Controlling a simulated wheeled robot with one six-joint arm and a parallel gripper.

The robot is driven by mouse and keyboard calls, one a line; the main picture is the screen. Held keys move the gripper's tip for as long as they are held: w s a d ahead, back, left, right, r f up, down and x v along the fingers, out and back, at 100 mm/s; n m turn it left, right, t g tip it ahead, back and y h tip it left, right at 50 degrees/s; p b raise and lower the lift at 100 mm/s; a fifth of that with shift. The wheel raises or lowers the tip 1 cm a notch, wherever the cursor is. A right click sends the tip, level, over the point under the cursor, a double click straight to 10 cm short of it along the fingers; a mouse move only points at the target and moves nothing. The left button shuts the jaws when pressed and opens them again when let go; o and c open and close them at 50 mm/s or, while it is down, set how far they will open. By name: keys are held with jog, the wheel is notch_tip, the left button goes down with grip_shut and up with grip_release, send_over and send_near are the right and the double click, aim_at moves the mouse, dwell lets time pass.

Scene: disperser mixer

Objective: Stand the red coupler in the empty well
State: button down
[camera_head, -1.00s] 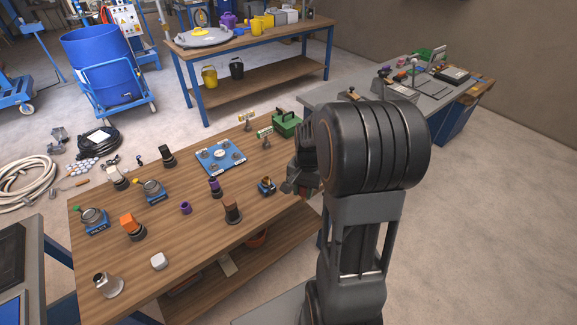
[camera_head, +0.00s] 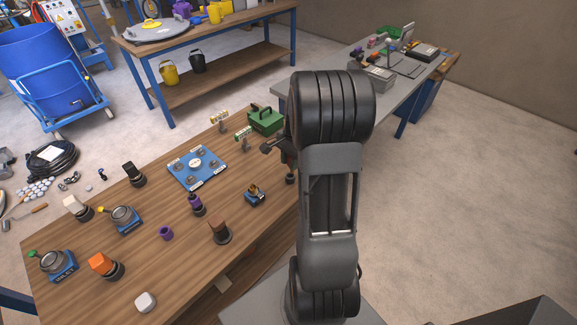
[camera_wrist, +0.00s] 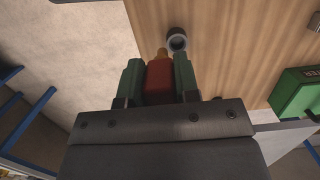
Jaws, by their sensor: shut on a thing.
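The red coupler (camera_wrist: 160,78) is between the green fingers of my gripper (camera_wrist: 157,62) in the wrist view. A brass-coloured tip projects past the fingertips. A grey round cup with a dark, empty-looking opening, seemingly a well (camera_wrist: 177,40), stands on the wooden table just beyond the coupler's tip. I cannot tell whether the two touch. In the head view my gripper (camera_head: 274,147) is mostly hidden behind my arm, over the table's right part. The coupler cannot be made out there.
The wooden table (camera_head: 130,250) carries a blue plate (camera_head: 197,166), a green box (camera_head: 265,120), a purple ring (camera_head: 166,233) and several dark holders with coloured parts. The green box (camera_wrist: 295,94) is at the right in the wrist view. A grey bench (camera_head: 345,90) stands behind.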

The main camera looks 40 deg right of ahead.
aim_at(289, 161)
jog(key=shift+w+d+f, duration=0.3)
jog(key=shift+w+f, duration=0.3)
jog(key=shift+f, duration=0.25)
jog(key=shift+w+d+f, duration=0.3)
jog(key=shift+w+f, duration=0.3)
jog(key=shift+f, duration=1.7)
jog(key=shift+f, duration=0.1)
jog(key=shift+f, duration=0.15)
jog(key=c, duration=0.8)
grip_release()
jog(key=shift+c, duration=0.2)
